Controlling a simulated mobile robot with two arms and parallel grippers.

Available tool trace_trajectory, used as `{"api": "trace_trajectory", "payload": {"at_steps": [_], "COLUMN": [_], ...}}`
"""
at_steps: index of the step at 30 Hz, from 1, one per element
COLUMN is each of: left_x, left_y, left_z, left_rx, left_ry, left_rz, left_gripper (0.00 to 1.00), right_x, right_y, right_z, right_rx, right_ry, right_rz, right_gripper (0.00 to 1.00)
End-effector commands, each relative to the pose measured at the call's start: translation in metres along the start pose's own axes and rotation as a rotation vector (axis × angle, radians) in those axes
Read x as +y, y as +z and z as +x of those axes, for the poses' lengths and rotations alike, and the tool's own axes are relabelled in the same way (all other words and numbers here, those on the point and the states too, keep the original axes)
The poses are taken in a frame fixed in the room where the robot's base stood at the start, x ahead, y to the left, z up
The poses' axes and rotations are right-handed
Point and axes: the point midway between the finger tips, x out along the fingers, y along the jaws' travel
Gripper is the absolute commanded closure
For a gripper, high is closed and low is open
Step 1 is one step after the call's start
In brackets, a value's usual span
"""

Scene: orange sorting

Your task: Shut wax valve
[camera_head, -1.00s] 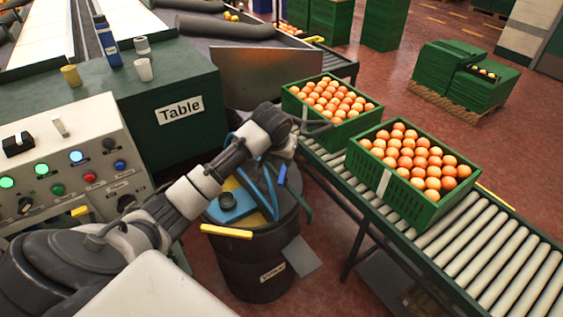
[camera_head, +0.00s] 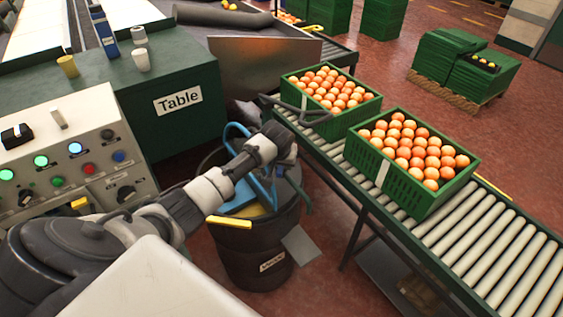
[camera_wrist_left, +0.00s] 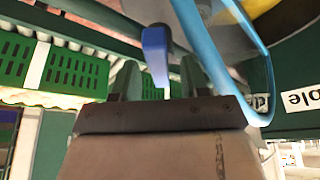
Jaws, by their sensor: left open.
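A dark barrel (camera_head: 262,245) with a partly unreadable label stands left of the conveyor, with blue hoses (camera_head: 236,132) over its top. In the left wrist view a blue lever-like handle (camera_wrist_left: 156,50), likely the wax valve's, hangs in front of my left gripper (camera_wrist_left: 160,82). Its lower end lies between the two open fingers; I cannot tell whether they touch it. In the head view my left gripper (camera_head: 287,160) is over the barrel's far right side, where my wrist hides the handle. My right gripper does not show.
Two green crates of oranges (camera_head: 385,180) (camera_head: 290,83) stand on the roller conveyor (camera_head: 480,235) at the right. A control panel (camera_head: 70,150) with lit buttons and a green table (camera_head: 150,95) with cups stand at the left. A blue hose (camera_wrist_left: 225,60) curves close beside my left gripper.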

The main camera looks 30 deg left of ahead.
Motion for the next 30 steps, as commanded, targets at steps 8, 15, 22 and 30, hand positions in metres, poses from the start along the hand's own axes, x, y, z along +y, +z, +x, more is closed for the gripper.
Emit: {"api": "trace_trajectory", "payload": {"at_steps": [8, 15, 22, 30], "left_x": [0.0, 0.0, -0.001, -0.002], "left_y": [0.0, 0.0, 0.0, -0.001], "left_z": [0.001, 0.0, 0.0, -0.002], "left_rx": [0.0, -0.001, -0.001, -0.003], "left_ry": [0.0, 0.0, 0.003, 0.044], "left_rz": [0.0, 0.0, 0.009, 0.108], "left_gripper": [0.6, 0.97, 1.0, 1.0], "right_x": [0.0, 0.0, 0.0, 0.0], "right_y": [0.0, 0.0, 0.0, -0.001], "right_z": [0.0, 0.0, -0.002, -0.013], "right_rx": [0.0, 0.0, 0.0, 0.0], "right_ry": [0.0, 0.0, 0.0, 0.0], "right_rz": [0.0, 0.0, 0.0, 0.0], "right_gripper": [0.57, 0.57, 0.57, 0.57]}}
